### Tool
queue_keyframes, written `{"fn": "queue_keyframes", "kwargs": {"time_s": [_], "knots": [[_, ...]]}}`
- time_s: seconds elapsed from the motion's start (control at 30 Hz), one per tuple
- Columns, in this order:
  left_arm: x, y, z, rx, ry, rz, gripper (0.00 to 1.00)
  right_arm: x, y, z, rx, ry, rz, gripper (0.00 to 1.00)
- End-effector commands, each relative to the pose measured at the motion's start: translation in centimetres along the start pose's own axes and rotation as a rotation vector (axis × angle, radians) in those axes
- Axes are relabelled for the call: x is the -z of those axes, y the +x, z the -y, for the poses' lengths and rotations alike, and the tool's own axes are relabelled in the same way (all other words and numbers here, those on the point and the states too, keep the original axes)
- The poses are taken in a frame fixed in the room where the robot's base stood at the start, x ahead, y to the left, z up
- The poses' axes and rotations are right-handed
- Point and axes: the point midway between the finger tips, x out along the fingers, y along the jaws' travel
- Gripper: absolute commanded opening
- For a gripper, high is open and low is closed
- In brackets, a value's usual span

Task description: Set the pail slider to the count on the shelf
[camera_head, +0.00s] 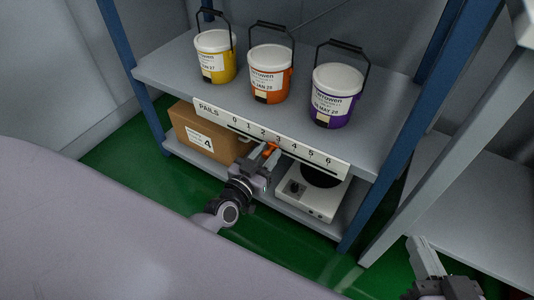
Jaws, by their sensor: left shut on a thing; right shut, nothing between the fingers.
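The pail slider is a small orange piece (271,148) on the white scale strip (215,111) marked PAILS, with numbers 0 to 6. It sits close to the 3, perhaps slightly on its 2 side; the fingers partly hide it. My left gripper (263,154) is shut on the slider. On the shelf (170,69) above stand three pails: yellow (216,58), orange (270,75) and purple (335,97). All are upright with white lids and raised black handles. My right gripper (424,250) is shut and empty at the lower right, away from the shelf.
Under the strip, the lower shelf holds a cardboard box (196,137) labelled 4 and a white device with a dark round plate (316,195). Blue posts (393,145) frame the shelf. A grey table (470,200) stands at the right. Green floor (125,155) is clear.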

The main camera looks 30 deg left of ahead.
Motion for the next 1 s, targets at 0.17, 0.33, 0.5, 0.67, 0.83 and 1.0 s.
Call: {"fn": "queue_keyframes", "kwargs": {"time_s": [0.17,0.33,0.5,0.67,0.83,1.0], "knots": [[0.3,0.0,-0.6,0.001,-0.001,0.000,0.00,0.6,-0.2,0.3,0.010,0.015,0.008,0.00],[0.1,0.0,-1.3,-0.001,-0.001,0.000,0.00,0.4,0.4,0.4,0.024,0.043,0.029,0.00],[0.0,0.0,-1.3,-0.001,-0.001,-0.001,0.00,0.0,0.7,0.3,0.022,0.046,0.034,0.00],[0.0,0.0,-1.2,-0.001,-0.001,-0.001,0.51,0.1,0.7,0.4,0.021,0.046,0.032,0.00],[0.0,0.0,-1.2,-0.001,0.000,-0.001,0.51,0.1,0.6,0.4,0.021,0.047,0.029,0.00],[0.0,0.0,-1.2,-0.001,0.000,0.000,0.51,0.2,0.6,0.4,0.022,0.048,0.028,0.00]]}}
